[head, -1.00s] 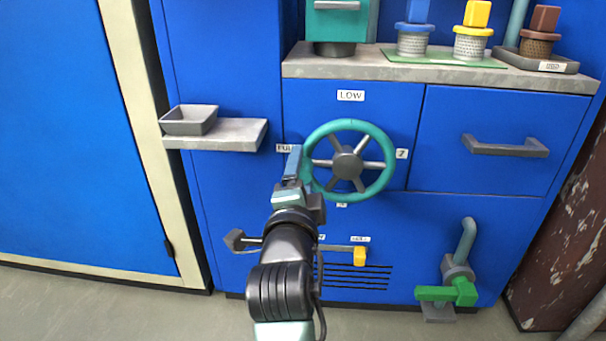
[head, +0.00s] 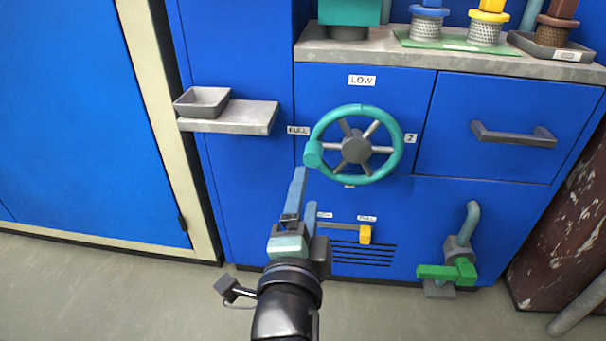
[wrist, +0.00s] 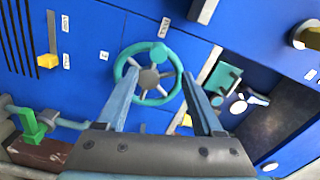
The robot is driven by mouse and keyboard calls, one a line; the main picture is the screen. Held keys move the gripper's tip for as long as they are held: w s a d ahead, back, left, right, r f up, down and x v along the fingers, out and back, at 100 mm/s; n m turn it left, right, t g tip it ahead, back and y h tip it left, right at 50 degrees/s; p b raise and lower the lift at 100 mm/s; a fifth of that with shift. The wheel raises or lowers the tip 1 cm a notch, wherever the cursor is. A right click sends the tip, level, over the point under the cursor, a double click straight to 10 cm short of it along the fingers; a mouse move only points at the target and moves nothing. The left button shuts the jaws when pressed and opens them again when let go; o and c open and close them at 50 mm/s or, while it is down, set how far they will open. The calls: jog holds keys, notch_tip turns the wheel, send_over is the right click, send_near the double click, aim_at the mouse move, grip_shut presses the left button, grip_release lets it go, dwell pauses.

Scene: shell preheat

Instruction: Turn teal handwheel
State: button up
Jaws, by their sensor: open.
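The teal handwheel (head: 397,152) has a dark hub with grey spokes and is mounted on a blue cabinet front. Its teal knob (head: 313,154) is on the left of the rim, just below the FULL label (head: 298,130). My gripper (head: 305,188) is open and empty, below and left of the wheel in the head view, apart from the knob. In the wrist view the handwheel (wrist: 121,72) shows ahead between the two fingers, with the knob (wrist: 158,52) at the top of the rim.
A yellow-ended lever (head: 364,235) is below. A grey shelf (head: 240,119) with a tray stands left; a drawer handle (head: 513,135) and green valve handle (head: 446,272) are right.

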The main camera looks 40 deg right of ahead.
jog(key=shift+v, duration=1.2)
